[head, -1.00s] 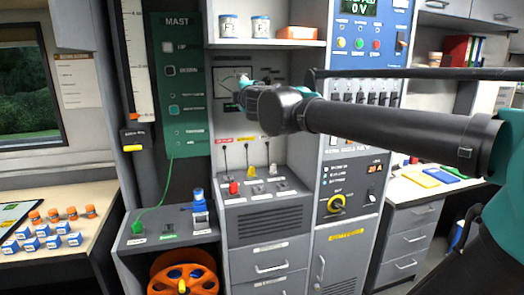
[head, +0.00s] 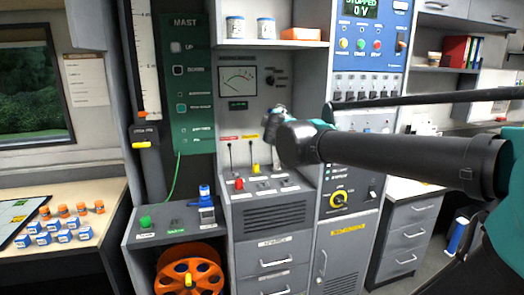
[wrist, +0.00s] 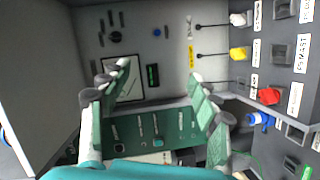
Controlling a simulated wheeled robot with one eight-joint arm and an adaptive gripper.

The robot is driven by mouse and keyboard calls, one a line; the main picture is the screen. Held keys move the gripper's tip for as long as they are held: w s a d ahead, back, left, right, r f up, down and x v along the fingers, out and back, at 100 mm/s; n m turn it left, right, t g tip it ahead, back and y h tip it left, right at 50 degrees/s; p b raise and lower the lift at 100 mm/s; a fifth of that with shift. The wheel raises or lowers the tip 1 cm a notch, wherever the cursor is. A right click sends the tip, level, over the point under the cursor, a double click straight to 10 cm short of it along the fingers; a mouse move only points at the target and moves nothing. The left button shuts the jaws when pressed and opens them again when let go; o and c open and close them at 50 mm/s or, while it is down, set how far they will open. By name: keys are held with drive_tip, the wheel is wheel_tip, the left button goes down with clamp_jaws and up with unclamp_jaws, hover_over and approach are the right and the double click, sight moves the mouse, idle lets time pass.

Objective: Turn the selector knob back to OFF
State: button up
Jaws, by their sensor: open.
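A small black knob (head: 270,81) is on the panel right of the dial gauge (head: 238,80). I cannot tell which one is the task's selector, nor read either setting. My gripper (head: 274,118) is in front of the gauge panel, lower than the gauge and left of and above the yellow-ringed knob. In the wrist view my gripper (wrist: 160,95) is open and empty, fingers wide apart, facing the gauge (wrist: 122,85). Black knobs (wrist: 115,37) show there too.
Below the gauge are levers with red (head: 239,184) and yellow (head: 255,168) parts. A green MAST panel (head: 187,90) stands at left, and an orange reel (head: 188,270) below. Breaker switches (head: 366,96) are behind my arm. Small boxes (head: 62,237) lie on the left table.

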drive_tip(key=s+d+f+m+g+h, duration=0.1)
drive_tip(key=s+d+f+m+g, duration=0.15)
drive_tip(key=s+d+f, duration=0.4)
drive_tip(key=s+d+f+m+g+h, duration=0.15)
drive_tip(key=d+f+m, duration=0.25)
drive_tip(key=f, duration=0.6)
drive_tip(key=s+d+f+m+g+h, duration=0.1)
drive_tip(key=s+d+f+m+g, duration=0.2)
drive_tip(key=d+f, duration=0.4)
drive_tip(key=s+a+f+m+g+y, duration=0.3)
drive_tip(key=s+f+m+g, duration=0.2)
drive_tip(key=s+f, duration=1.1)
drive_tip(key=shift+s+f+y, duration=0.35)
drive_tip(key=shift+s+f, duration=0.05)
drive_tip(key=shift+f, duration=0.3)
